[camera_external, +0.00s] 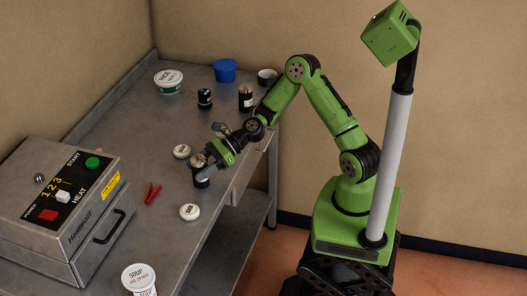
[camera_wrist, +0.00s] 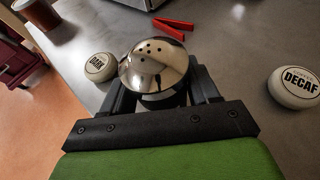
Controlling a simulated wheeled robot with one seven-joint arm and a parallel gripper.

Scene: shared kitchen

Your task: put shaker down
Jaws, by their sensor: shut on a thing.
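The shaker (camera_wrist: 155,68) has a shiny domed metal top with several holes. It sits between the two fingers of my gripper (camera_wrist: 152,92), which is shut on it. In the external view my gripper (camera_external: 203,170) is low over the metal counter (camera_external: 165,240), near its front edge, and the shaker (camera_external: 199,181) shows dark below the fingers. The shaker looks upright. I cannot tell whether its base touches the counter.
White round lids lie on both sides: the DARK lid (camera_wrist: 100,67) and the DECAF lid (camera_wrist: 296,88). A red clip (camera_external: 152,194) lies nearby. The heater box (camera_external: 66,210) and a soup cup (camera_external: 139,279) stand to the left and front. Other containers, including a blue one (camera_external: 225,70), stand at the back.

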